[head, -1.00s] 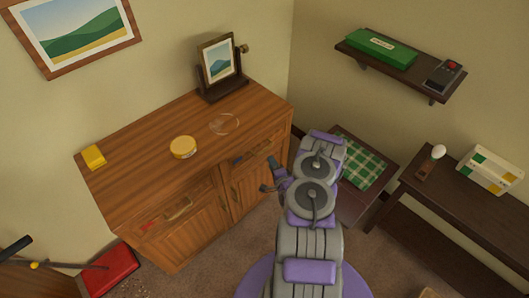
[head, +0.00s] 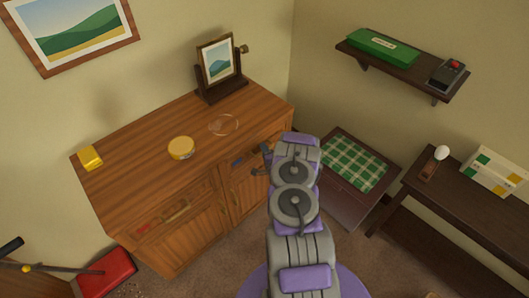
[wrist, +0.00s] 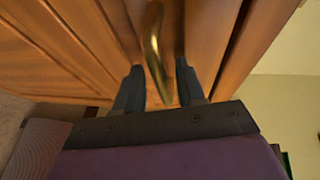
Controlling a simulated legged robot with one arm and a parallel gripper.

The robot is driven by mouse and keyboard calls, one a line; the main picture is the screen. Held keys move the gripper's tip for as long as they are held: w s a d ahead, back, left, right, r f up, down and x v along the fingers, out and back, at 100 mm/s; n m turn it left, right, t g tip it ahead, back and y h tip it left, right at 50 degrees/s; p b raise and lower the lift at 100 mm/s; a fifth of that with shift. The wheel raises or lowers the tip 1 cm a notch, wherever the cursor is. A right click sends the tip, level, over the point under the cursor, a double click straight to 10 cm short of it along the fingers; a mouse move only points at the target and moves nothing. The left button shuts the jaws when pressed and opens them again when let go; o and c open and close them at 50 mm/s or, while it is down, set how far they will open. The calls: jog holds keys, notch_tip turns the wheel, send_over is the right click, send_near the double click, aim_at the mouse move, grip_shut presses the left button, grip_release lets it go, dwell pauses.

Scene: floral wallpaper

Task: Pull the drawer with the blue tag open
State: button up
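A wooden cabinet (head: 120,185) stands against the left wall with two drawers below its top. The right drawer (head: 246,160) has a small bluish patch at its left, likely the blue tag, partly behind my arm. The left drawer (head: 175,205) has a reddish mark. My gripper (head: 262,158) is at the front of the right drawer. In the wrist view, a curved brass handle (wrist: 154,45) comes down between the fingers of my gripper (wrist: 160,75). The fingers stand apart with gaps beside the handle; I cannot tell whether either touches it.
A yellow box (head: 90,157), a round yellow tin (head: 181,148), a glass dish (head: 223,125) and a framed picture stand (head: 220,68) are on the cabinet. A low stand with a green checked cloth (head: 351,163) is right of my arm. A red box (head: 106,272) lies on the floor.

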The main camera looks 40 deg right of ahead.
grip_shut()
jog(key=shift+s, duration=0.1)
dwell(0.3)
jog(key=shift+s+f, duration=0.1)
jog(key=shift+s, duration=0.05)
